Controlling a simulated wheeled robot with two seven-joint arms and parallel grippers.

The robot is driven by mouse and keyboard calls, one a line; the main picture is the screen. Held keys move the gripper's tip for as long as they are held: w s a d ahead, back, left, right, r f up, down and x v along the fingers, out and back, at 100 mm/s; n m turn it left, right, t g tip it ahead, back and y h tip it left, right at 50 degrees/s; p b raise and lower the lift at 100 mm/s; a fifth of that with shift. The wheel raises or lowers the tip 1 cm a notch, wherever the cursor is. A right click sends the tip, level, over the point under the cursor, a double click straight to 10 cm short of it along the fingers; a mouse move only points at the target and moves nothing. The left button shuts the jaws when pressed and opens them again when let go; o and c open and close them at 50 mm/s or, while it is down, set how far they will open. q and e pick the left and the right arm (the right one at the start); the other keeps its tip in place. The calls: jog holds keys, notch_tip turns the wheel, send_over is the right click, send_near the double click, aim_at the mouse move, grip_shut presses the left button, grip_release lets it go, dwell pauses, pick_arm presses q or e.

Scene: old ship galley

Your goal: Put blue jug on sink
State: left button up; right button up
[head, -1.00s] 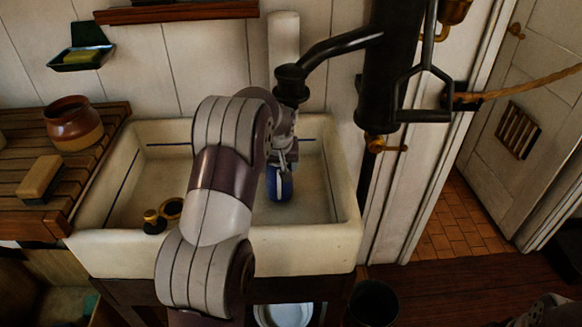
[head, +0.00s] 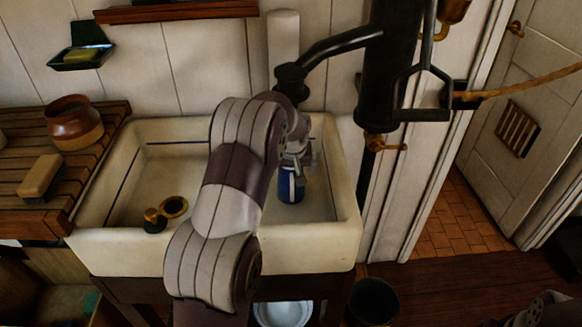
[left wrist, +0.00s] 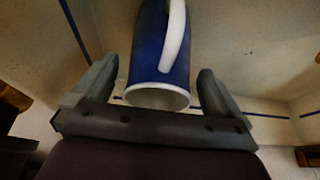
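The blue jug (head: 291,185), with a white handle and pale rim, is inside the white sink (head: 305,246), in the right part of the basin. It looks upright on the basin floor. My left gripper (head: 296,157) is just above it, partly hidden by my own arm. In the left wrist view the jug (left wrist: 158,50) lies between the two spread fingers of the left gripper (left wrist: 160,88), with a gap on each side. Its rim faces the gripper's palm. The right gripper is not visible.
A brass plug fitting (head: 154,220) and a dark ring (head: 174,207) lie in the basin's left part. A black pump (head: 392,70) stands at the sink's back right.

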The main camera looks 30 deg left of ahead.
pick_arm(q)
jog(key=v, duration=1.2)
